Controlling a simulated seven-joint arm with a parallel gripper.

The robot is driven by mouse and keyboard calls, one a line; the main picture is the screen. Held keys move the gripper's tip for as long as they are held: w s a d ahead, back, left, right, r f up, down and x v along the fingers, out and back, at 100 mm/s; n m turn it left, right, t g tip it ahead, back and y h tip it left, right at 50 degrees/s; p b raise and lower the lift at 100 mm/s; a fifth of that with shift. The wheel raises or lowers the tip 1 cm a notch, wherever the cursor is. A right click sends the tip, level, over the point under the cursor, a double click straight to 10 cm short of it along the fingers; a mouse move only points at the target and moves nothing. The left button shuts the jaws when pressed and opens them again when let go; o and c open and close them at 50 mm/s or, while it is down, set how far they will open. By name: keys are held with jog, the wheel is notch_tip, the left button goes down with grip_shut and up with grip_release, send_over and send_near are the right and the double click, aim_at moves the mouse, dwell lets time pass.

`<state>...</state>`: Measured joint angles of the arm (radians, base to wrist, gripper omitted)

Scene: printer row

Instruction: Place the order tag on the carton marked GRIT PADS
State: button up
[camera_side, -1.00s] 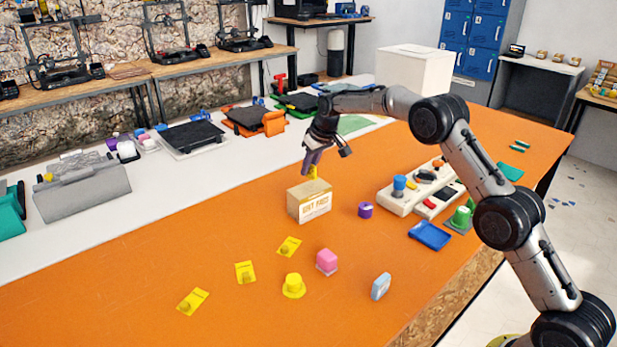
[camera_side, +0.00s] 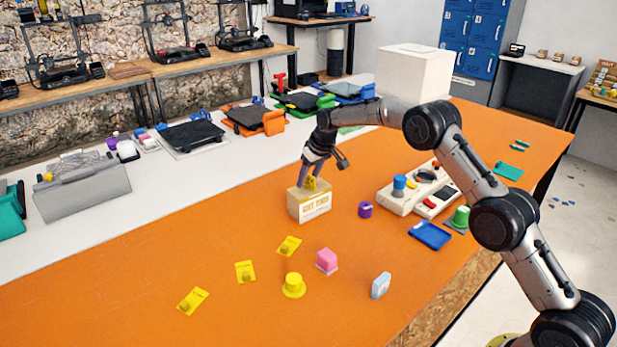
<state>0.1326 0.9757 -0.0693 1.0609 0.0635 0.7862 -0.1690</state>
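The carton (camera_side: 309,206), pale tan with orange print on its front, stands upright on the orange table. The print is small but reads like GRIT PADS. My gripper (camera_side: 308,182) is right above it, pointing down, with its purple fingers close to the carton's top. The fingers are shut on a yellow order tag (camera_side: 311,184). The tag is at the carton's top face; I cannot tell whether it rests on it or is just above. The fingers partly hide the tag.
Yellow tags (camera_side: 245,271), a yellow hat-shaped piece (camera_side: 293,286) and a pink block (camera_side: 327,261) lie in front. A purple spool (camera_side: 365,210), a cream tray (camera_side: 409,199) and a blue tray (camera_side: 430,235) are to the right. The table left of the carton is clear.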

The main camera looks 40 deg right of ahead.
jog(key=v, duration=1.2)
jog(key=shift+s+r, duration=0.1)
jog(key=shift+r, duration=0.15)
jog(key=s+a+r, duration=0.3)
jog(key=s+r, duration=0.3)
jog(key=s, duration=0.6)
jog(key=s+a+r, duration=0.3)
jog(key=s+r, duration=0.3)
jog(key=s, duration=0.6)
jog(key=s+a+f, duration=0.1)
jog(key=s+f, duration=0.2)
jog(key=s, duration=0.8)
jog(key=s+a+f+t, duration=0.1)
jog(key=s+f, duration=0.3)
jog(key=s, duration=0.7)
jog(key=shift+s, duration=0.15)
